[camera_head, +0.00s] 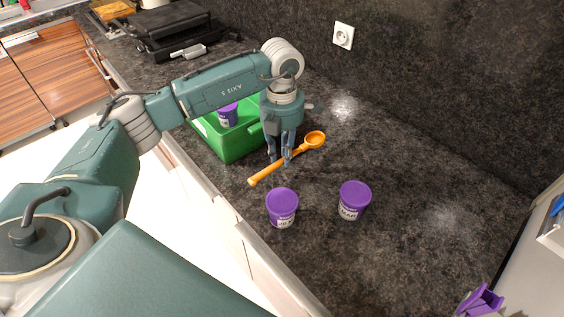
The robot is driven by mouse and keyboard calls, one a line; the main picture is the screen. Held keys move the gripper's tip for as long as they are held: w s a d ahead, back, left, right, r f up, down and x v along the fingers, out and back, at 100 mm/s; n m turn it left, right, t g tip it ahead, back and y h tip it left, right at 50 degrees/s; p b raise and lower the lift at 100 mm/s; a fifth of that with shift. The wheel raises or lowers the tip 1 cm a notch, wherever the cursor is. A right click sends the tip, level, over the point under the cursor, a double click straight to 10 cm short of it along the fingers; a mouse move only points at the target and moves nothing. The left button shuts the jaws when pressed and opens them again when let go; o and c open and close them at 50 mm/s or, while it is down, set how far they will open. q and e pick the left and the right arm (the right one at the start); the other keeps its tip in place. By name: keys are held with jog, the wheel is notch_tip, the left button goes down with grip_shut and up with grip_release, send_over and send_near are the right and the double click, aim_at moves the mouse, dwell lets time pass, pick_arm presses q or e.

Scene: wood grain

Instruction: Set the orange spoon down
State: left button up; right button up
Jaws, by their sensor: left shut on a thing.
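The orange spoon (268,173) has a round bowl at its upper right and a long handle running to the lower left. My left gripper (279,162) points down over the dark counter and is shut on the spoon's handle near its middle. The spoon is close to the counter surface; I cannot tell whether it touches it. The gripper's fingers hide a small part of the handle.
A green crate (231,147) with a purple tub (228,115) inside stands behind the gripper. A black grill (175,30) is at the back. The counter at right is clear.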

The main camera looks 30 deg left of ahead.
aim_at(282, 174)
pick_arm(q)
jog(key=shift+f, duration=0.65)
notch_tip(282, 174, down, 3)
jog(key=shift+f+p, duration=0.2)
jog(key=shift+p, duration=0.4)
jog(key=shift+f, duration=0.2)
pick_arm(e)
jog(key=shift+s+d+r, duration=0.1)
jog(key=shift+d+r, duration=0.45)
jog(key=shift+d, duration=0.1)
pick_arm(q)
jog(key=o, duration=0.6)
jog(key=shift+f, duration=0.15)
jog(key=shift+c, duration=0.2)
jog(key=o, duration=0.4)
jog(key=shift+o, duration=0.2)
pick_arm(e)
jog(key=shift+w, duration=0.2)
